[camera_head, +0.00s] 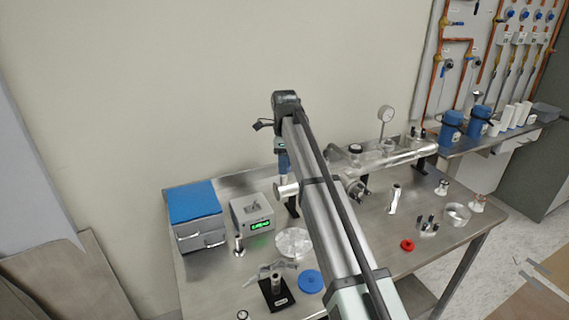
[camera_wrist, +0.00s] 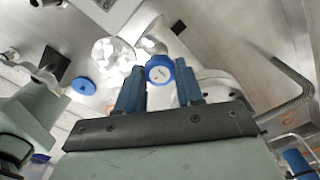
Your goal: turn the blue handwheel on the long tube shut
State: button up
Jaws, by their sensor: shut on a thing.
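The blue handwheel (camera_wrist: 160,69) shows in the wrist view as a round knob with a pale centre plate, right between my two blue fingertips. My gripper (camera_wrist: 160,85) is shut on its rim, one finger on each side. In the head view my gripper (camera_head: 283,162) reaches down at the left end of the long silver tube (camera_head: 400,157). The handwheel cannot be made out there, and my arm covers the middle of the tube.
A blue-topped box (camera_head: 196,203) and a meter with a green display (camera_head: 252,213) stand left of the tube. A clear dish (camera_head: 293,242), a blue disc (camera_head: 312,281) and a red ring (camera_head: 407,245) lie in front. A gauge (camera_head: 386,114) rises above the tube.

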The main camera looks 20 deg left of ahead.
jog(key=o, duration=1)
jog(key=shift+o, duration=0.2)
jog(key=shift+r, duration=0.1)
notch_tip(320, 180, up, 14)
jog(key=shift+f, duration=0.2)
